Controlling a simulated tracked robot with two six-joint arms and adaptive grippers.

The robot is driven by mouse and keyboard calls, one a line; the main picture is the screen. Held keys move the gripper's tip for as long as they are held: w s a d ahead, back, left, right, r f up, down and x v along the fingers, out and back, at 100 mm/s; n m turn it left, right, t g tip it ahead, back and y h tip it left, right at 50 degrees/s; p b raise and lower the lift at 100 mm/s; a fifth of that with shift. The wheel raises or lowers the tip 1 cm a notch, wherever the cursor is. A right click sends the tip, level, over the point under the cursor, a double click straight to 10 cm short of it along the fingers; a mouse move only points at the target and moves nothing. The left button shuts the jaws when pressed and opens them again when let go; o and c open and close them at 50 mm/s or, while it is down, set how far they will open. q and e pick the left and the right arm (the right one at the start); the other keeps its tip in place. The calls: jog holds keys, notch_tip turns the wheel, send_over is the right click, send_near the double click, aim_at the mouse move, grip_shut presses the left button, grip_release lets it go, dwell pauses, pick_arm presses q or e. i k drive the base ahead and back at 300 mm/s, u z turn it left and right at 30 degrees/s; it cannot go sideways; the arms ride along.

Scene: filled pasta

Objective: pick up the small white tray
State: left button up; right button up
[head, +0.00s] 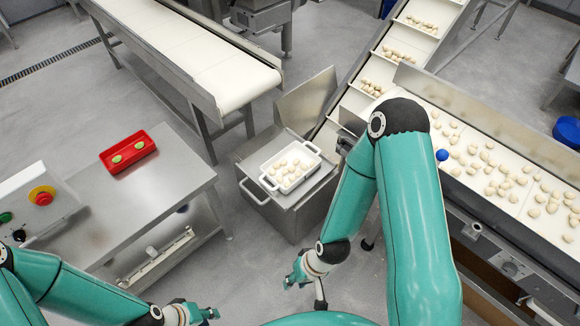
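The small white tray (313,149) has a handle at each end and holds several pale pieces of filled pasta (287,172). It sits on a metal stand (303,203) near the middle of the head view. My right gripper (294,274) is below the tray in the picture, apart from it, with nothing seen in it. My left gripper (203,314) is at the bottom edge, far from the tray, also with nothing seen in it. Both grippers' fingers are too small and angled to judge their opening.
A white conveyor belt (215,70) is at the upper left. An inclined conveyor (350,105) rises behind the stand. Another conveyor (480,130) with pasta is at right. Floor is clear before the stand.

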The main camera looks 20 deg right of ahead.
aim_at(288, 169)
jog(key=u, duration=0.05)
jog(key=i, duration=1)
jog(key=z, duration=0.1)
